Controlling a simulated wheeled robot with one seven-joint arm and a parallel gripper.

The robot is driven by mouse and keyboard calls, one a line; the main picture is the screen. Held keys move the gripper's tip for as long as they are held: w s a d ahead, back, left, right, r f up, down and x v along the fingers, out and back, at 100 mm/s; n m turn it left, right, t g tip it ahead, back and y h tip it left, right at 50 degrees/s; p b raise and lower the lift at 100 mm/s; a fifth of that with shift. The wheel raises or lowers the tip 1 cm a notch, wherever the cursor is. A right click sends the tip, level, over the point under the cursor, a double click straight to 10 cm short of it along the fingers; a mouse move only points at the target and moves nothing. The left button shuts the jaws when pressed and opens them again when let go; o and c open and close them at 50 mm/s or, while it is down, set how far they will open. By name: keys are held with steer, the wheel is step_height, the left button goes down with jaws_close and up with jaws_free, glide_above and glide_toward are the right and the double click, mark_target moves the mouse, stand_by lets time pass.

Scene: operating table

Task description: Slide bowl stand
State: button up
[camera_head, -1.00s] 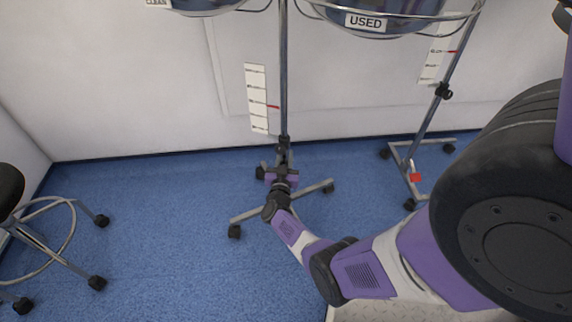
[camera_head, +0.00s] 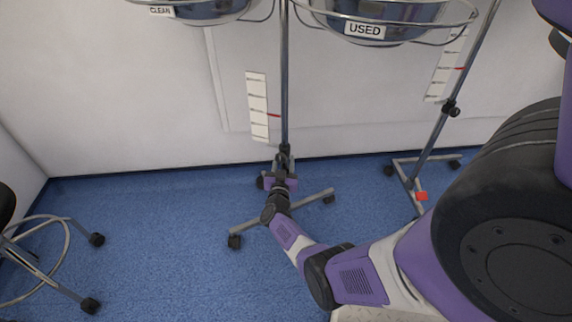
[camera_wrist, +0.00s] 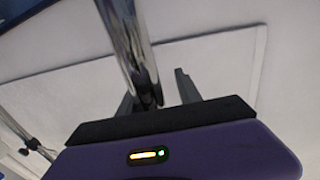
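The bowl stand has a thin metal pole (camera_head: 285,85), and a wheeled base (camera_head: 312,200) on the blue floor. At the top, a steel bowl labelled CLEAN (camera_head: 215,10) sits left of the pole and one labelled USED (camera_head: 385,24) sits right, both cut off by the picture edge. My gripper (camera_head: 281,176) is low on the pole, just above the base. In the wrist view my gripper's fingers (camera_wrist: 155,85) stand either side of the pole (camera_wrist: 128,45). The pole is near the left finger, with a gap to the right finger.
A second wheeled stand (camera_head: 438,130) with a red part on its base stands at the right. A stool (camera_head: 50,265) is at the left edge. The white wall (camera_head: 130,90) is close behind the stand. Blue floor (camera_head: 150,230) is clear between stool and stand.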

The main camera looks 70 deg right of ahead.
steer(key=shift+o, duration=0.2)
steer(key=shift+s+a+f, duration=0.15)
steer(key=shift+s, duration=0.05)
steer(key=s+a+p, duration=0.1)
steer(key=a+p, duration=0.3)
steer(key=a, duration=0.3)
steer(key=shift+s+a, duration=0.15)
steer(key=shift+a, duration=0.1)
steer(key=s+a+r+n+t+y, duration=0.2)
steer(key=a+n+t+y, duration=0.15)
steer(key=a, duration=0.45)
steer(key=s+a+r+n+t+y, duration=0.1)
steer(key=a+r+n+t+y, duration=0.2)
steer(key=a, duration=0.5)
steer(key=s+a+r+n+t+y, duration=0.2)
steer(key=a+n+t, duration=0.25)
steer(key=a, duration=0.45)
steer(key=s+a+r+n+y, duration=0.2)
steer(key=s+a+r+y, duration=0.35)
steer(key=a+r, duration=0.45)
steer(key=s+a+r+n+y, duration=0.35)
steer(key=s+a+r, duration=0.25)
steer(key=a+r, duration=0.35)
step_height(320, 180, up, 30)
steer(key=p, duration=3.1)
steer(key=shift+w+r+m, duration=0.15)
steer(key=shift+r+m, duration=0.05)
steer(key=shift+m, duration=0.15)
